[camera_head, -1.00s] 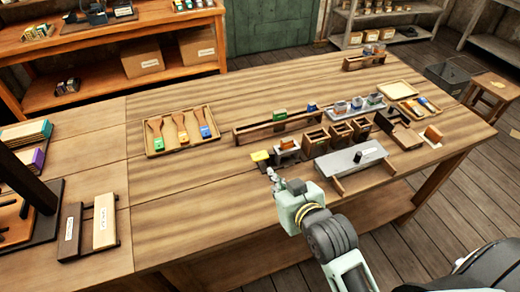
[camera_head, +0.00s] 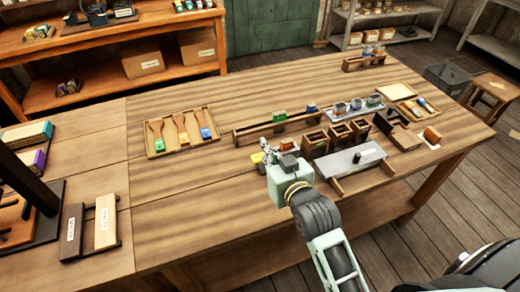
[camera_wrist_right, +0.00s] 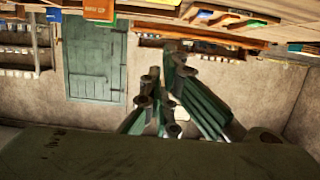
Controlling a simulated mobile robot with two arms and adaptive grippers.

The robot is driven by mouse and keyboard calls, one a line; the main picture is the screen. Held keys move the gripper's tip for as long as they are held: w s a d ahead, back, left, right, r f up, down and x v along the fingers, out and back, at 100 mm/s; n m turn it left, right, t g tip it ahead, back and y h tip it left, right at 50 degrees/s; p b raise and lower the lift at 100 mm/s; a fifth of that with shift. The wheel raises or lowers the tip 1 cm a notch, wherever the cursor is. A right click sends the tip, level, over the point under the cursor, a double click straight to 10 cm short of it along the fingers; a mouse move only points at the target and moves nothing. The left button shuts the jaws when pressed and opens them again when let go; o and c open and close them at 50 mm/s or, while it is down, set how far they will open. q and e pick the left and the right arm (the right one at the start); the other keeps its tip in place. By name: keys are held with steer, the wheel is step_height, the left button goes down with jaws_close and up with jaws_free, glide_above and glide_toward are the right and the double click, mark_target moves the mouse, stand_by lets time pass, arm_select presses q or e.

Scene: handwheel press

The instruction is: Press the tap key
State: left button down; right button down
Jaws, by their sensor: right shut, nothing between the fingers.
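My right gripper (camera_head: 269,153) is shut and empty, above the front middle of the wooden table in the head view. A small yellow block (camera_head: 257,157) shows just left of its fingers and is partly hidden by them. I cannot tell whether they touch. A grey-topped block (camera_head: 287,146) stands just behind and right of the fingers. My left gripper is not in view.
Open wooden boxes (camera_head: 315,142) and a grey slab (camera_head: 350,160) stand right of the gripper. A tray of brushes (camera_head: 180,130) lies farther left. A long wooden rack (camera_head: 255,130) stands behind.

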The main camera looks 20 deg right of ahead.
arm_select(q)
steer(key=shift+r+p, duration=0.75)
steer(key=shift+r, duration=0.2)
arm_select(e)
steer(key=w+f, duration=0.5)
steer(key=w, duration=0.1)
steer(key=shift+f, duration=0.3)
steer(key=shift+a+f, duration=0.1)
steer(key=shift+a+f+n, duration=0.2)
steer(key=shift+f+n, duration=0.3)
steer(key=shift+f+n+h, duration=0.15)
steer(key=shift+n+h, duration=0.15)
steer(key=shift+a+f, duration=0.15)
steer(key=shift+a, duration=0.1)
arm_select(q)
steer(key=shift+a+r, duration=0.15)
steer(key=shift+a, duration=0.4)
arm_select(e)
steer(key=shift+a+f, duration=0.25)
steer(key=shift+a, duration=0.1)
